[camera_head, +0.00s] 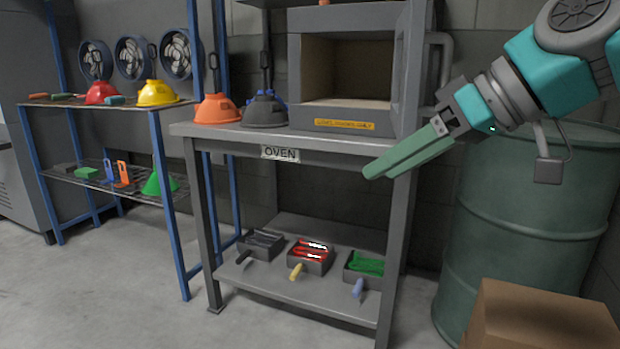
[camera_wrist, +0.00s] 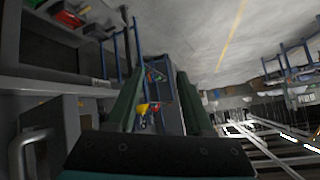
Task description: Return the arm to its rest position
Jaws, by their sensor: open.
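My gripper (camera_head: 408,155) has long green fingers and is at the right of the head view. It is in front of the oven table's right end and points left and slightly down. Nothing shows between the fingers. In the wrist view the two green fingers (camera_wrist: 160,105) stand apart with a gap between them, and the shelf with hoods shows far beyond. My teal and grey arm comes in from the upper right.
The oven (camera_head: 345,70) stands open on the grey table (camera_head: 225,134), beside orange (camera_head: 217,108) and dark (camera_head: 265,112) hoods. Red (camera_head: 101,94) and yellow (camera_head: 157,94) hoods sit on the left shelf. A green barrel (camera_head: 530,215) and cardboard box (camera_head: 540,318) are at right.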

